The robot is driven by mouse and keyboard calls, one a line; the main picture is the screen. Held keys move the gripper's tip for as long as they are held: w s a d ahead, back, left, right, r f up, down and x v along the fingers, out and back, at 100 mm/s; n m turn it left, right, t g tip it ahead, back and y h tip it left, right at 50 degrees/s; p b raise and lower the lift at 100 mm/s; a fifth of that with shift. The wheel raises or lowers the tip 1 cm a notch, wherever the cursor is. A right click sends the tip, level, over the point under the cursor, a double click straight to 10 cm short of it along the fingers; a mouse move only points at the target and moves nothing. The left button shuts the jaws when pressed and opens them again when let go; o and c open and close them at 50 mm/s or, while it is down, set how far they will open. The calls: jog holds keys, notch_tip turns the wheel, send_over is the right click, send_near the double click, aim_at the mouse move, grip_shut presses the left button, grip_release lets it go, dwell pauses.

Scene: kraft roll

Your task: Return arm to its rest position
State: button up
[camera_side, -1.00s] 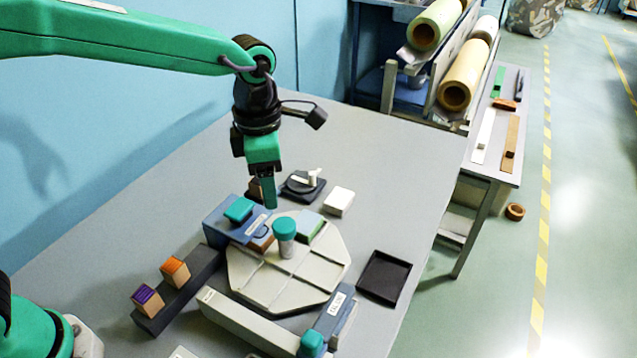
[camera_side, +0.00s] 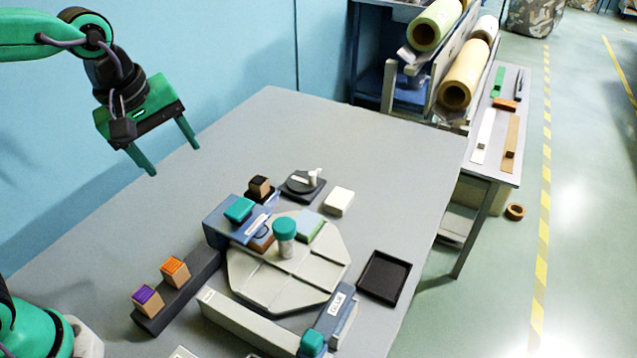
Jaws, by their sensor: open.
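My gripper (camera_side: 174,160) hangs in the air at the upper left, above the back left part of the grey table (camera_side: 330,130). Its two green fingers are spread wide with nothing between them. It is well apart from the objects on the table. The green arm reaches in from the left edge and is bent at the wrist.
The table's back is clear.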

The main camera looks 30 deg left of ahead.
jog(key=s+a+f+m+t, duration=0.1)
jog(key=s+a+m+t, duration=0.1)
jog(key=s+a+m, duration=0.5)
jog(key=shift+s+m+y, duration=0.4)
jog(key=shift+s+m, duration=0.75)
jog(key=shift+m, duration=1.55)
